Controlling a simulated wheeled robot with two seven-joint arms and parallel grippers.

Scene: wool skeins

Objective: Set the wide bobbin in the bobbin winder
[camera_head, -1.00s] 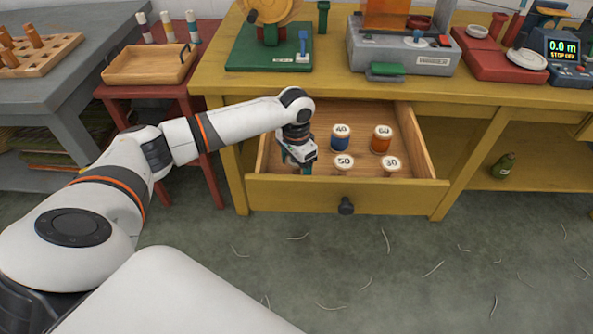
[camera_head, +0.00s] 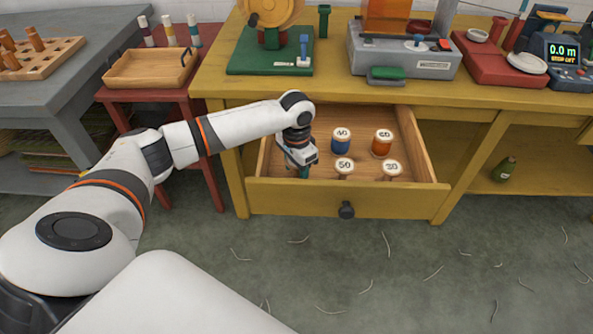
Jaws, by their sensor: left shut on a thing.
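The open wooden drawer (camera_head: 269,192) holds several bobbins with numbered white tops. A blue one marked 40 (camera_head: 341,145) and an orange one marked 60 (camera_head: 382,148) stand behind. Paler, slimmer ones marked 50 (camera_head: 344,166) and 30 (camera_head: 392,169) stand in front. My left gripper (camera_head: 302,166) is inside the drawer at its left side, shut on a teal-green thing (camera_head: 304,173), mostly hidden by the gripper and drawer front. I cannot tell which bobbin is the wide one. A green-based machine with an orange wheel (camera_head: 270,62) stands on the bench above. My right gripper is out of view.
A grey machine (camera_head: 403,62) with a green tab stands mid-bench, beside a red stand (camera_head: 497,60) and a small display (camera_head: 563,56). A wooden tray (camera_head: 150,68) sits on the red stool at left. The drawer front (camera_head: 400,205) stands before the gripper.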

